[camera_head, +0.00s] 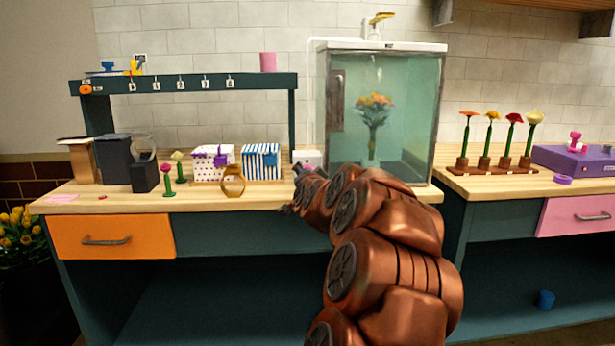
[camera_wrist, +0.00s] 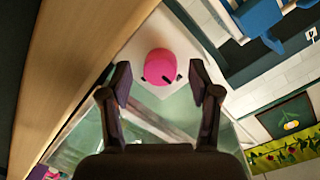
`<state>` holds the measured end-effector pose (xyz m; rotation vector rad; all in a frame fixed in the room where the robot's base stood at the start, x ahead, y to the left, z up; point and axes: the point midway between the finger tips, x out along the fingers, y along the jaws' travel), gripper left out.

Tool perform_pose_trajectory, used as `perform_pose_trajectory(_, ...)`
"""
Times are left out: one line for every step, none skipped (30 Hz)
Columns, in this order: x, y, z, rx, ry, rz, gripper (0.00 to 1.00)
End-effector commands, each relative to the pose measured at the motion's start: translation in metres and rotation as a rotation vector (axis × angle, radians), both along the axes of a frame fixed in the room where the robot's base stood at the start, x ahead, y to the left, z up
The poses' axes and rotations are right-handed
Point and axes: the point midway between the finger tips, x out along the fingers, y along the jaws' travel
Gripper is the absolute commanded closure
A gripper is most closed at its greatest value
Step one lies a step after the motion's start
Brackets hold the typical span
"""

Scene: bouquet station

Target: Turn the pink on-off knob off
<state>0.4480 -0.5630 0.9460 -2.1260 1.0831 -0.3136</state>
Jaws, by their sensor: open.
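A round pink knob (camera_wrist: 160,66) with a dark mark on its edge sits on a white box face in the wrist view. My gripper (camera_wrist: 160,80) is open, with one dark finger on each side of the knob. A gap shows between the fingers and the knob, and I cannot tell how far the tips are from it in depth. In the head view a small white box (camera_head: 310,157) stands just left of the glass cabinet, behind the end of my arm. My arm hides its lower part, and the knob cannot be made out clearly there.
The glass cabinet (camera_head: 335,60) with a bouquet stands right of the box. A striped box (camera_head: 262,162), a spotted box (camera_head: 208,173) and a brown ring (camera_head: 232,188) are to the left. A dark shelf (camera_head: 200,86) stands behind them. The counter's front edge is near my arm.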

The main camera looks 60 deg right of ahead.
Motion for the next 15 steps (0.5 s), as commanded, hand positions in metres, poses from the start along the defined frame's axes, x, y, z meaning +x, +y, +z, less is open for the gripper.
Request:
perform_pose_trajectory(-0.002,0.002,0.001,-0.001,0.0,-0.001,0.38)
perform_pose_trajectory(-0.003,0.003,0.001,-0.001,0.0,-0.001,0.38)
perform_pose_trajectory(-0.005,0.005,0.001,0.0,-0.001,-0.001,0.38)
perform_pose_trajectory(-0.006,0.007,0.002,0.0,-0.002,0.0,0.38)
perform_pose_trajectory(-0.008,0.01,0.002,0.0,-0.002,0.0,0.38)
perform_pose_trajectory(-0.011,0.013,0.003,0.0,-0.001,0.001,0.38)
perform_pose_trajectory(-0.013,0.016,0.003,0.0,-0.002,0.0,0.38)
perform_pose_trajectory(-0.016,0.019,0.004,-0.001,-0.001,0.0,0.38)
perform_pose_trajectory(-0.019,0.023,0.004,-0.002,-0.001,-0.001,0.38)
perform_pose_trajectory(-0.021,0.025,0.005,-0.002,-0.001,-0.001,0.38)
perform_pose_trajectory(-0.023,0.028,0.005,-0.002,-0.002,-0.001,0.38)
perform_pose_trajectory(-0.027,0.032,0.006,-0.002,-0.002,-0.001,0.38)
perform_pose_trajectory(-0.029,0.035,0.006,-0.002,-0.002,-0.001,0.38)
perform_pose_trajectory(-0.032,0.038,0.006,-0.002,-0.002,-0.001,0.38)
perform_pose_trajectory(-0.035,0.043,0.007,-0.002,-0.002,-0.001,0.38)
